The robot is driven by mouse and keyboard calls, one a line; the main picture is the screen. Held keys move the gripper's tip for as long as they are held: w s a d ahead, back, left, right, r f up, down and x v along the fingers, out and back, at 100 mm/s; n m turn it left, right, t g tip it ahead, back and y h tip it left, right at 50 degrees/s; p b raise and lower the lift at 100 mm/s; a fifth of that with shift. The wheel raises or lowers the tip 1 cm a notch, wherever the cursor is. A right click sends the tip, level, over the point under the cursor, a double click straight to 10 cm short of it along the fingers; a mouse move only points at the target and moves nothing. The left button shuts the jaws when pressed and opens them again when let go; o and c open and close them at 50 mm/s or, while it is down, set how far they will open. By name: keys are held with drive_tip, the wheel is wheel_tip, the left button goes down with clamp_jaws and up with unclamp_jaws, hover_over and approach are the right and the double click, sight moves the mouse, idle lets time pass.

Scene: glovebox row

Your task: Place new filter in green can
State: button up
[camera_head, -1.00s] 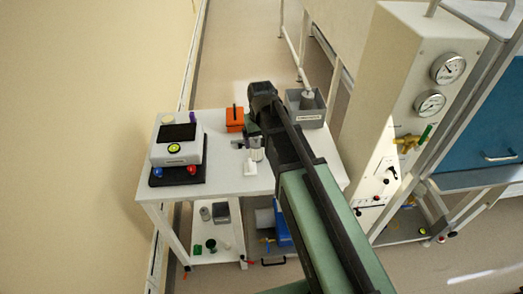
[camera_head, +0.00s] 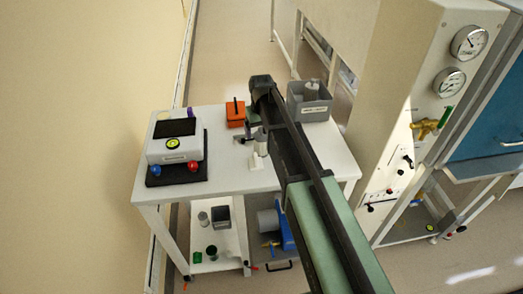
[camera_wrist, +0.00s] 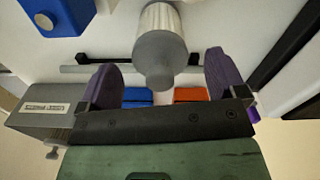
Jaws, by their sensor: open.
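A pleated white filter with a grey end cap (camera_wrist: 160,52) shows in the wrist view, between the two purple fingers of my gripper (camera_wrist: 163,80). The fingers are open, with a gap visible on each side of the cap. In the head view a pale cylinder (camera_head: 261,147) stands by a small white bracket on the bench, close to my gripper end, which my arm partly hides.
The white bench (camera_head: 225,180) also carries a white device on a black base (camera_head: 176,150), an orange box (camera_head: 235,114) and a grey labelled bin (camera_head: 309,108) holding a pale cylinder. A blue pump (camera_head: 287,232) sits below. A gauge panel (camera_head: 430,100) stands at right.

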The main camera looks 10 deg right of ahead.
wheel_tip(320, 180, down, 3)
drive_tip(key=shift+r+b, duration=0.2)
drive_tip(key=shift+b, duration=0.3)
drive_tip(key=shift+r, duration=0.25)
drive_tip(key=shift+c, duration=0.3)
drive_tip(key=c, duration=1.1)
drive_tip(key=shift+o, duration=0.2)
wheel_tip(320, 180, up, 20)
drive_tip(key=p, duration=2)
